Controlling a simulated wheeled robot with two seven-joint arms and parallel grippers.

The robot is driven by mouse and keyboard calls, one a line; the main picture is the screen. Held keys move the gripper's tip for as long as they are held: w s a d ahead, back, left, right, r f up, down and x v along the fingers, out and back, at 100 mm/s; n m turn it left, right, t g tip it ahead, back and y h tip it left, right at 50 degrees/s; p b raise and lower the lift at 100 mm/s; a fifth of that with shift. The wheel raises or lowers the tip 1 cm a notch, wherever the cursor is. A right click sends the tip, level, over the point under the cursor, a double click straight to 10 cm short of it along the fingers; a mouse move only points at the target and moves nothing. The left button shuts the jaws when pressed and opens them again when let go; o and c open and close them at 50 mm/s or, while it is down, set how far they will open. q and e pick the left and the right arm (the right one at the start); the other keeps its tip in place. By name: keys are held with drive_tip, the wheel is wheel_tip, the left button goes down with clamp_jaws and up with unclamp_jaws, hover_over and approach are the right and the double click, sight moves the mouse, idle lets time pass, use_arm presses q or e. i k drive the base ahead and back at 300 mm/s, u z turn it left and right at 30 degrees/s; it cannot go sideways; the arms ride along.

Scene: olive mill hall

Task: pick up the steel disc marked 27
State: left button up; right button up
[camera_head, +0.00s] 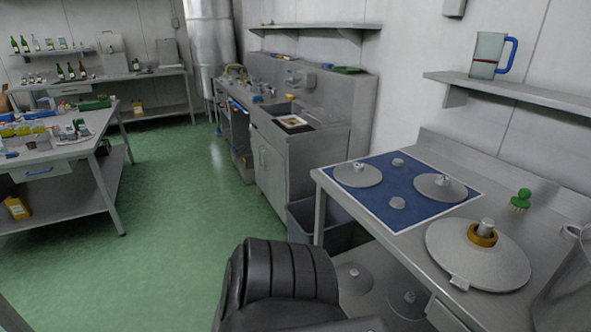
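Two grey steel discs with raised centre knobs lie on a blue mat (380,199) on the steel table at the right: a left disc (345,179) and a right disc (452,195). A larger grey disc (510,264) lies on the bare tabletop nearer me, with an orange ring (482,236) around its centre post and a small tab at its front edge. More grey discs show on the shelf below, one (353,282) partly behind a black ribbed shape. I cannot read any number, so I cannot tell which is marked 27. Neither gripper is in view.
A green brush (521,200) stands behind the large disc. A jug with a blue handle (488,56) is on the wall shelf. A grey bin (306,220) stands beside the table. The green floor at left is clear.

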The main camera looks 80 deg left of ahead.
sight(353, 175)
drive_tip(key=u, duration=1.75)
